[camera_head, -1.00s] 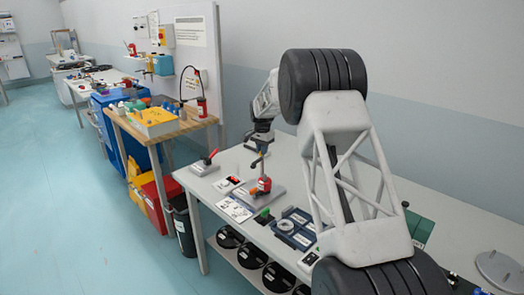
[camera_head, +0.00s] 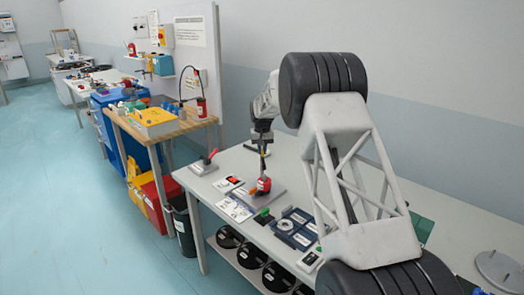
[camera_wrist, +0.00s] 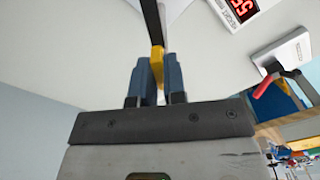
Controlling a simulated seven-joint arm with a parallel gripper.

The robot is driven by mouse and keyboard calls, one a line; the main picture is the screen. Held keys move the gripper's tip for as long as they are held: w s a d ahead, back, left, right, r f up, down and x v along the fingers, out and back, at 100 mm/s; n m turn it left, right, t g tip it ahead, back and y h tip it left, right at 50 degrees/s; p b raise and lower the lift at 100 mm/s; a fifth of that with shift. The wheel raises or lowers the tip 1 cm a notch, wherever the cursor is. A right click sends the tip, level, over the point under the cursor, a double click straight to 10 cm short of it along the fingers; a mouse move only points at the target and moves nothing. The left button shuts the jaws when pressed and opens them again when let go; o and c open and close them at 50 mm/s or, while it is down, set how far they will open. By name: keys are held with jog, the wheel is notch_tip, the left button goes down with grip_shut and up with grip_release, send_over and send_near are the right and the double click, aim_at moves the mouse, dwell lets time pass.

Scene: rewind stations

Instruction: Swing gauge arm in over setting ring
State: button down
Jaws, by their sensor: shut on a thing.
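My gripper (camera_head: 264,149) is at the top of a thin upright post on the gauge stand in the head view. In the wrist view its two blue fingers (camera_wrist: 157,70) are shut on a yellow piece (camera_wrist: 157,56) of a dark bar, which I take for the gauge arm (camera_wrist: 151,20). The stand's grey base plate (camera_head: 276,203) lies on the bench, with a red part (camera_head: 264,184) on it below the gripper. A pale ring (camera_head: 285,224) sits in a dark blue tray; I cannot tell whether it is the setting ring. The far end of the gauge arm is hidden.
A grey block with a red lever (camera_head: 207,163) stands left of the gauge stand, and it also shows in the wrist view (camera_wrist: 284,55). A display with red digits (camera_wrist: 239,10) is at the wrist view's top. The dark blue tray (camera_head: 300,213) lies nearer my arm.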

dwell(0.4)
jog(key=c, duration=1.2)
grip_release()
jog(key=shift+r, duration=0.15)
jog(key=shift+r, duration=3.8)
